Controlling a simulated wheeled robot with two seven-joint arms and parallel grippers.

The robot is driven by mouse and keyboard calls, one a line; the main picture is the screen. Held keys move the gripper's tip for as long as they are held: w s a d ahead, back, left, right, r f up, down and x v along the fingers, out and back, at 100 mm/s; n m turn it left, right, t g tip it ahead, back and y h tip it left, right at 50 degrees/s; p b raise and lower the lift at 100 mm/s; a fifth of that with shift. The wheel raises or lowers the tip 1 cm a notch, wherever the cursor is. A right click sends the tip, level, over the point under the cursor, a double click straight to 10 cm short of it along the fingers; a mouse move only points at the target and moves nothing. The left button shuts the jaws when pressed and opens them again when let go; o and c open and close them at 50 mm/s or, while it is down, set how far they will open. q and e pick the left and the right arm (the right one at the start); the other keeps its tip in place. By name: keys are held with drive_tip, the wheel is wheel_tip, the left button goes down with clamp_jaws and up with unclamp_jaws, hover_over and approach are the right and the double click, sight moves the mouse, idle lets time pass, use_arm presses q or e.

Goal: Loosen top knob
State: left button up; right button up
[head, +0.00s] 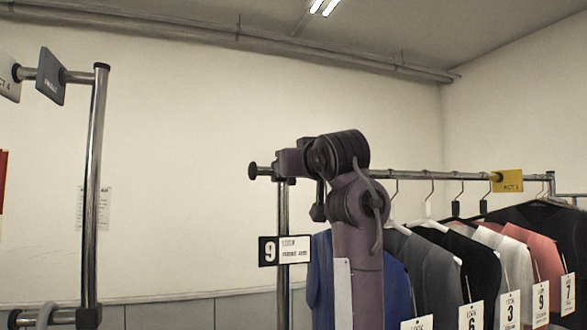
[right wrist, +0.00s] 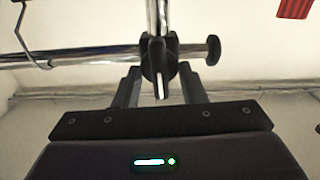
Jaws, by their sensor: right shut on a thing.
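The rack's chrome upright (head: 283,225) meets its top rail (head: 415,174) at a dark clamp fitting (right wrist: 158,62), taken here as the top knob. In the right wrist view the two fingers of my right gripper (right wrist: 159,78) stand on either side of this fitting, shut on it. In the head view my right arm rises in front of the rack, and the gripper (head: 288,162) is at the rail's left end, hiding most of the joint. A round black end cap (head: 252,170) sticks out to its left. My left gripper is not in view.
Jackets on hangers, including a grey one (head: 437,270), fill the rail to the right, with numbered tags. A "9" sign (head: 285,251) is on the upright. Another rack post (head: 95,190) stands at left. Bare wall shows between the racks.

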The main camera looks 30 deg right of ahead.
drive_tip(key=shift+w+a+f+n+b, duration=0.15)
drive_tip(key=shift+n+b, duration=0.25)
drive_tip(key=shift+n, duration=2.5)
drive_tip(key=shift+s+a+f+n+b, duration=0.15)
drive_tip(key=shift+n+b, duration=0.3)
drive_tip(key=shift+n, duration=2.45)
drive_tip(key=shift+w+f+n+b, duration=0.15)
drive_tip(key=shift+n+b, duration=0.25)
drive_tip(key=shift+n, duration=2.5)
drive_tip(key=o, duration=0.6)
drive_tip(key=shift+c, duration=0.2)
drive_tip(key=o, duration=0.4)
drive_tip(key=shift+a+r, duration=0.1)
drive_tip(key=b+v, duration=0.5)
drive_tip(key=v, duration=0.3)
drive_tip(key=shift+b, duration=0.3)
